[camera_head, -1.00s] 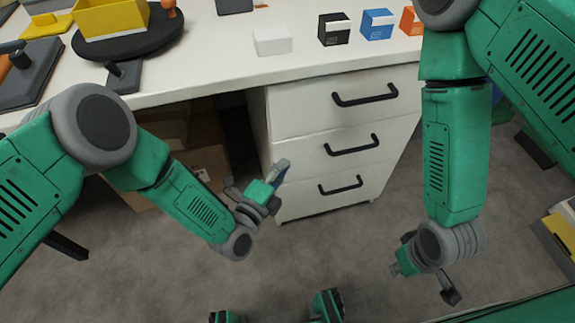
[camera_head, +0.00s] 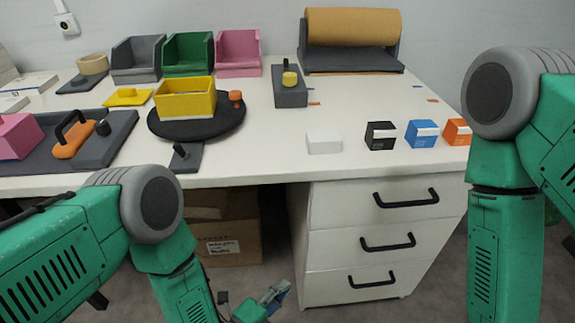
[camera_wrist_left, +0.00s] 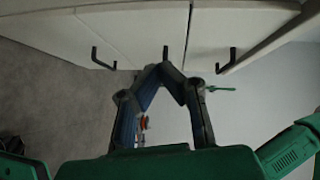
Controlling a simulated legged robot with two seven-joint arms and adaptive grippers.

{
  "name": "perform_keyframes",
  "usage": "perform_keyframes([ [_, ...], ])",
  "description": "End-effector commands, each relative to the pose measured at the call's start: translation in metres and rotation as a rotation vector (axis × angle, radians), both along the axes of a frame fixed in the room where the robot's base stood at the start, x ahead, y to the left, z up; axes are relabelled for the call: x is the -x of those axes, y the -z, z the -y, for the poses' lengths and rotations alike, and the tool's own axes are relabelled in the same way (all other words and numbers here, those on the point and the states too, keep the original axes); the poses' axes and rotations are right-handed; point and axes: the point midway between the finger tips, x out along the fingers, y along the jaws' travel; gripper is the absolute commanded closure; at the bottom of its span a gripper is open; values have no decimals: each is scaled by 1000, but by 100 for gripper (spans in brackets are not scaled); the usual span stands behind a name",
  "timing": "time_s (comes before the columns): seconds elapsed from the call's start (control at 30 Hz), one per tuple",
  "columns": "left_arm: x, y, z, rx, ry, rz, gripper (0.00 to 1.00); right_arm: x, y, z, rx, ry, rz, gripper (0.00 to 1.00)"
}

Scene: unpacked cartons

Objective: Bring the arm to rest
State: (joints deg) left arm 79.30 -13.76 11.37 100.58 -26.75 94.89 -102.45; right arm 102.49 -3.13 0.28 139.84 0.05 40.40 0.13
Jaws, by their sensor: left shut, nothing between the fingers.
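My left arm (camera_head: 160,215) hangs from the left side, in front of the desk edge. Its gripper (camera_head: 275,294) is low in the head view, before the drawer unit, and touches nothing that I can see. In the left wrist view the same gripper (camera_wrist_left: 163,68) has its fingertips together with nothing between them. My right arm (camera_head: 505,190) hangs down at the right. Its gripper is below the picture and hidden.
The white desk (camera_head: 265,155) holds a yellow bin (camera_head: 186,103) on a black turntable (camera_head: 228,122), plus small white, black, blue and orange boxes. Below is a drawer unit (camera_head: 340,242) with black handles. A carton (camera_head: 232,232) stands under the desk. Floor in front looks clear.

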Motion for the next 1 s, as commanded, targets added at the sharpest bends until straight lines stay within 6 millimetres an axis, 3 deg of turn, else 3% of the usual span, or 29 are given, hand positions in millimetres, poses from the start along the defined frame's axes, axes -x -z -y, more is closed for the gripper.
perform_keyframes([
  [0.13, 11, 8, -56, 48, -125, -432, 100, 0, -18, 0, 0, 0, 0, 100],
  [0.27, 41, 12, -120, 132, -385, -853, 100, 0, -32, 0, 0, 0, 0, 100],
  [0.4, 89, -1, -191, 261, -789, -1222, 100, 0, -45, 0, 0, 0, 0, 100],
  [0.53, 139, -25, -240, 393, -1180, -1434, 100, 0, -55, 0, 0, 0, 1, 100],
  [0.63, 170, -41, -262, 476, -1417, -1513, 100, 0, -60, 0, 0, 0, 0, 100],
  [0.73, 188, -52, -275, 532, -1565, -1546, 100, 0, -62, 0, 0, 0, 0, 100],
  [1.0, 197, -55, -279, 557, -1631, -1557, 100, 0, -61, 0, 0, 0, 0, 100],
])
